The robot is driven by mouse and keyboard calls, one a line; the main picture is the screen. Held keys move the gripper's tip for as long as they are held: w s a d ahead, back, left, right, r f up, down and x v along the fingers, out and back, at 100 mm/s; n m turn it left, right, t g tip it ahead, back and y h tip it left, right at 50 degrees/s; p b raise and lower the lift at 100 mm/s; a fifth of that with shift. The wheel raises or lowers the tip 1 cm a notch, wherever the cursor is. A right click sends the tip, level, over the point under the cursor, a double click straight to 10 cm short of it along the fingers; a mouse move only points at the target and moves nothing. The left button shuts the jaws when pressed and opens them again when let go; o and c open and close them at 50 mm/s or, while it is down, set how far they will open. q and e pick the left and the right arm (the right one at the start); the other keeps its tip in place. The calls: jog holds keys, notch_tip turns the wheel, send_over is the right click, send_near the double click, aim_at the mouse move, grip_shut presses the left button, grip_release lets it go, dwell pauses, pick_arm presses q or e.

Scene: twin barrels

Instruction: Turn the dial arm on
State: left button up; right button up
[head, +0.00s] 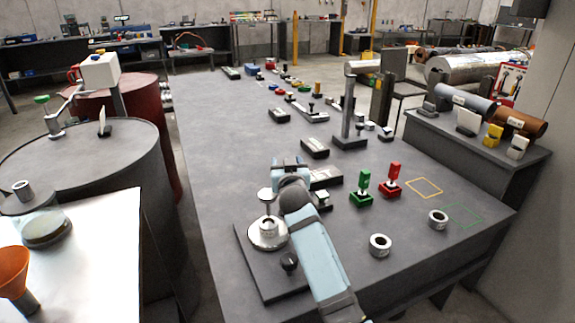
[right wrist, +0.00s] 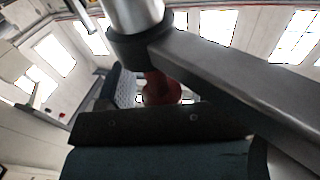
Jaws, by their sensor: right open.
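A dark base plate (head: 262,272) lies at the near left of the grey bench. On it stands a round metal dial (head: 268,234) with a short post and a pale disc (head: 266,194) on top. A small black knob (head: 289,261) stands in front of the dial. My right arm comes in from the bottom; its gripper (head: 290,168) is open, just beyond and above the dial, its fingers mostly hidden. In the right wrist view a grey bar (right wrist: 235,75) joins a dark collar under a silver cylinder (right wrist: 135,14), very close; I cannot tell whether it is the dial arm.
Green (head: 362,187) and red (head: 391,180) switches stand right of my arm. Two metal rings (head: 380,245) (head: 438,219) lie nearer the edge. A tall post (head: 347,110) with a top bar stands beyond. Barrels (head: 85,160) stand left. The bench's left strip is clear.

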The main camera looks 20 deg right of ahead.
jog(key=shift+r, duration=0.1)
pick_arm(q)
jog(key=p, duration=0.4)
jog(key=shift+s+a+g, duration=0.25)
jog(key=shift+a+g, duration=0.05)
jog(key=shift+a, duration=0.1)
pick_arm(e)
notch_tip(320, 180, up, 20)
pick_arm(q)
jog(key=shift+r, duration=0.3)
